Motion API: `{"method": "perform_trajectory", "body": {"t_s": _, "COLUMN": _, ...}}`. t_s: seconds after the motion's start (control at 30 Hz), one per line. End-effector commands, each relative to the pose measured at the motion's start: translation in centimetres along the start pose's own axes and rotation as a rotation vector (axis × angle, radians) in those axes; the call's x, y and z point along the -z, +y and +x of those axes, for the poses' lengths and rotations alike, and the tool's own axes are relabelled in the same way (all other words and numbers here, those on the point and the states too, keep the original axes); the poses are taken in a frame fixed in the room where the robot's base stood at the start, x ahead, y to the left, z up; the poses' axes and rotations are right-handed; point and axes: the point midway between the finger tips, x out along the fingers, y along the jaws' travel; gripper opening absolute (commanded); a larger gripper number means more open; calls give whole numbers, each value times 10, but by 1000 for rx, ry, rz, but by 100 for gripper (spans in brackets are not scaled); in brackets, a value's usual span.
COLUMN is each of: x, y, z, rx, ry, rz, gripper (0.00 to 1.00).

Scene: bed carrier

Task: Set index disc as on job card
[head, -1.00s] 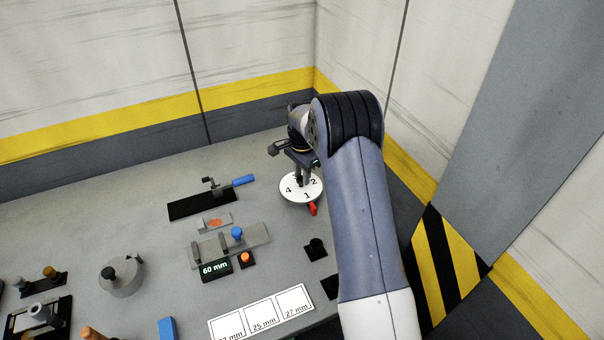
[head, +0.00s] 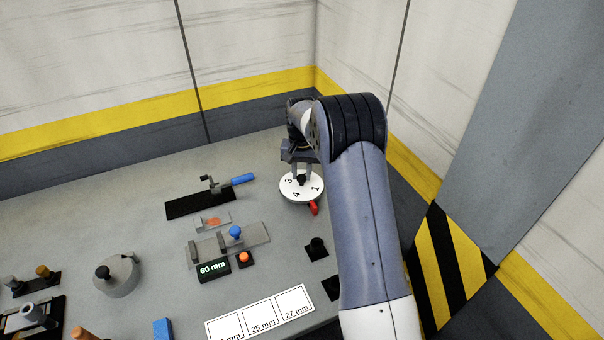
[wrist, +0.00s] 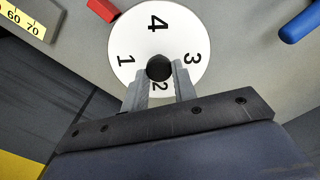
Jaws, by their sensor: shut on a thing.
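The white index disc (head: 290,197) lies flat at the back right of the bench, with black numbers and a black centre knob (wrist: 159,67). A red pointer (head: 313,208) sits at its rim and also shows in the wrist view (wrist: 103,9). The pointer lies between 4 and 1. In the wrist view 4 is at the top, 1 left, 3 right, and 2 is partly covered by my fingers. My gripper (wrist: 160,75) is shut on the knob from above. I cannot make out a job card.
A blue-handled lever (head: 242,179) on a black plate is left of the disc. Walls close the back and right.

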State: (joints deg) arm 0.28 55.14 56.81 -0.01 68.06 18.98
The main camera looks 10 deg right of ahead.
Motion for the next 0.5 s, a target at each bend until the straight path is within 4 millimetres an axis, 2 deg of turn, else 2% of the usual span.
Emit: {"method": "perform_trajectory", "body": {"t_s": 0.5, "x": 0, "y": -2, "z": 0, "rx": 0, "ry": 1, "rz": -491, "gripper": 4}}
